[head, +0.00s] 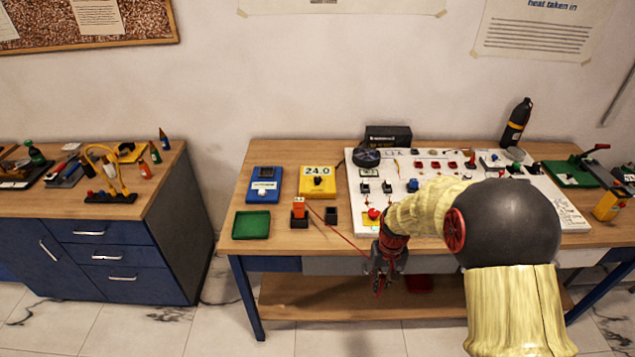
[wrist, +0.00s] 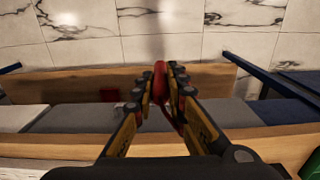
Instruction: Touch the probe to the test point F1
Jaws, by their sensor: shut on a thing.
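My gripper (head: 380,274) hangs in front of the bench's front edge, below the top. It is shut on a red probe, which shows between the fingers in the wrist view (wrist: 161,82). A thin red lead (head: 340,233) runs from near the yellow meter (head: 317,182), reading 24.0, towards my gripper. The white panel (head: 354,186) lies on the bench behind the gripper and carries several switches and small parts. I cannot make out which spot is test point F1; my arm covers part of the panel.
A blue meter (head: 264,185), a green tray (head: 251,225), an orange block in a black holder (head: 299,213) and an empty black holder (head: 331,216) stand left of the panel. A black bottle (head: 516,122) stands behind it. A lower shelf (head: 320,300) lies under the bench.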

